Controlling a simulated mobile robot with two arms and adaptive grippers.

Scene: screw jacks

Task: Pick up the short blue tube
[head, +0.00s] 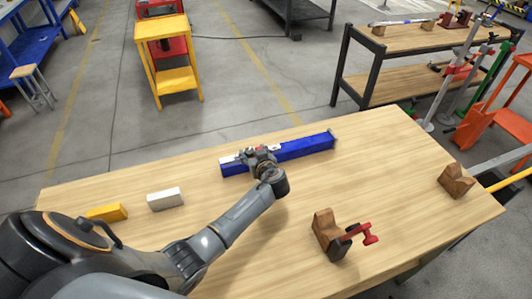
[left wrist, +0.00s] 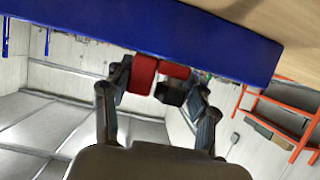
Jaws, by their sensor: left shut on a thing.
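The short blue tube (head: 305,147) is a square blue bar at the far side of the wooden table, slanting slightly up to the right. My left gripper (head: 258,158) is over its left-middle part and shut on it. The gripper hides part of the tube, and a pale patch shows beside the fingers. In the left wrist view the tube (left wrist: 180,35) crosses the top, with the left gripper's fingers (left wrist: 160,85) reaching its edge; red pieces show between them. Whether the tube is off the table is hard to tell. My right gripper is not in view.
The table's middle right is clear. A yellow cart (head: 163,28) stands beyond.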

